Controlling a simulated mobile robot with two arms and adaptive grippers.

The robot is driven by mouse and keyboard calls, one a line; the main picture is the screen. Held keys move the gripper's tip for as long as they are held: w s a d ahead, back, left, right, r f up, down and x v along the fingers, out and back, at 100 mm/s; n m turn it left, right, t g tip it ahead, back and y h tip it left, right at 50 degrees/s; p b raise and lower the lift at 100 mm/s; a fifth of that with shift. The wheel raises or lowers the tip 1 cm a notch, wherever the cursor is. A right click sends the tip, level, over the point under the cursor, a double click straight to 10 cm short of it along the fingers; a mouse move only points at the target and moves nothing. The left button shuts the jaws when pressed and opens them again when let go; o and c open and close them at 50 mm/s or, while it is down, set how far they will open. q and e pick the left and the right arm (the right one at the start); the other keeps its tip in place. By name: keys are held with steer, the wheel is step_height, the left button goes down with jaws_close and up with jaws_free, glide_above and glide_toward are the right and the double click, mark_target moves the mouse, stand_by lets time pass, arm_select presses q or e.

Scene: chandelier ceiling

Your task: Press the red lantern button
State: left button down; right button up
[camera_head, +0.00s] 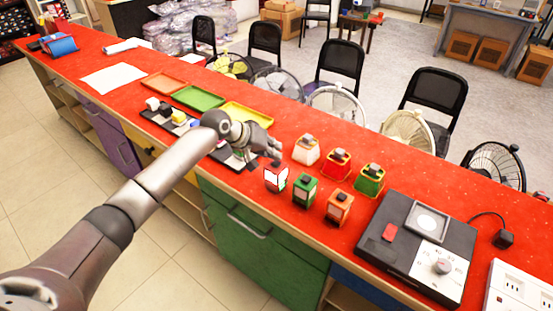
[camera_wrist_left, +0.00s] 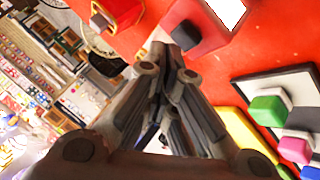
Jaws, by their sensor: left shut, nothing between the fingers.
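Several small lanterns with dark top buttons stand in two rows on the red counter. The front-left lantern (camera_head: 276,181) is red with a bright white panel; it also shows in the wrist view (camera_wrist_left: 208,22), with its dark button (camera_wrist_left: 186,35). A second red lantern (camera_head: 336,165) stands in the back row. My left gripper (camera_head: 275,158) is shut and empty, its fingertips at the top of the front-left lantern. In the wrist view the fingertips (camera_wrist_left: 170,55) are close beside that button; I cannot tell whether they touch. The front-left lantern's top is partly hidden in the head view.
A green lantern (camera_head: 305,190) and an orange lantern (camera_head: 340,207) stand to the right in the front row. A black device (camera_head: 388,262) lies further right. Coloured trays (camera_head: 199,97) and blocks lie to the left. Chairs and fans stand behind the counter.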

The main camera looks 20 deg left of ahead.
arm_select(q)
steer(key=shift+r, duration=0.25)
step_height(320, 180, up, 6)
steer(key=p, duration=0.6)
steer(key=shift+f, duration=0.1)
